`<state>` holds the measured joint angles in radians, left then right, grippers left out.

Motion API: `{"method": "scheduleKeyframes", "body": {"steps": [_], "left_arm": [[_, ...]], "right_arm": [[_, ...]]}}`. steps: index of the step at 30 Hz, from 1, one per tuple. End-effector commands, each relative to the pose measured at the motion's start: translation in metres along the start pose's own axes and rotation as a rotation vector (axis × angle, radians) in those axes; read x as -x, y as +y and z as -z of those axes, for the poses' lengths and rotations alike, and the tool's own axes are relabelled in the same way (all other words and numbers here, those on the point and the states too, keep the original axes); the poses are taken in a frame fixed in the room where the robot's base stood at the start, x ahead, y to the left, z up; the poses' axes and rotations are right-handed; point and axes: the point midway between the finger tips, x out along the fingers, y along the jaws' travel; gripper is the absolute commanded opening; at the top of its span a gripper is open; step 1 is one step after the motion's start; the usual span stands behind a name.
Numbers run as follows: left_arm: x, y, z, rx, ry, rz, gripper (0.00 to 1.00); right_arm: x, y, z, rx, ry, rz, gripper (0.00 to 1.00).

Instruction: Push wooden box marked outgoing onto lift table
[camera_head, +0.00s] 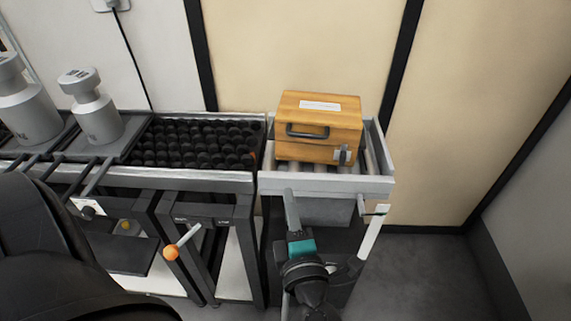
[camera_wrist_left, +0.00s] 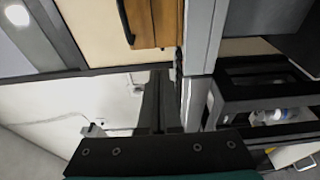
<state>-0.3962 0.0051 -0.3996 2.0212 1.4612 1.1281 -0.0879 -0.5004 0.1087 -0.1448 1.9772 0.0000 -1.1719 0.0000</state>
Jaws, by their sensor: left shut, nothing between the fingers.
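The wooden box (camera_head: 322,120) is light brown, with a dark handle, a metal latch and a white label too small to read. It stands upright on a grey roller-topped table (camera_head: 325,186), right of a table topped with black balls (camera_head: 200,143). I cannot tell for sure which one is the lift table. My left gripper (camera_head: 290,195) is shut and empty, in front of the roller table's front edge and apart from the box. In the left wrist view its fingers (camera_wrist_left: 161,80) point toward the box (camera_wrist_left: 157,22). My right gripper is not in view.
Two grey metal weights (camera_head: 98,115) (camera_head: 30,105) stand on the left. A lever with an orange knob (camera_head: 171,253) sticks out below the ball-topped table. A wall stands behind the tables. The floor at the right (camera_head: 430,275) is clear.

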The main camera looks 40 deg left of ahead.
Motion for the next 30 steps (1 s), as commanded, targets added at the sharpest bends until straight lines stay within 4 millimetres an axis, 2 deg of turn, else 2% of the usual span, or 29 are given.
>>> {"method": "scheduleKeyframes", "body": {"steps": [5,19,25,30], "left_arm": [[-0.017,-0.001,0.002,0.003,0.011,-0.001,0.00],[-0.103,-0.001,0.002,0.001,0.006,-0.004,0.00],[-0.115,-0.001,-0.013,0.001,0.006,-0.001,0.00],[-0.124,-0.001,-0.023,0.000,0.006,0.000,0.00]], "right_arm": [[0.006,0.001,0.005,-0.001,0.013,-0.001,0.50],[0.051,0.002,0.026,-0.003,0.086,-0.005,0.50],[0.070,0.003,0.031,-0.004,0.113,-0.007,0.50],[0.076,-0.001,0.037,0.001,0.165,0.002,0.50]]}}
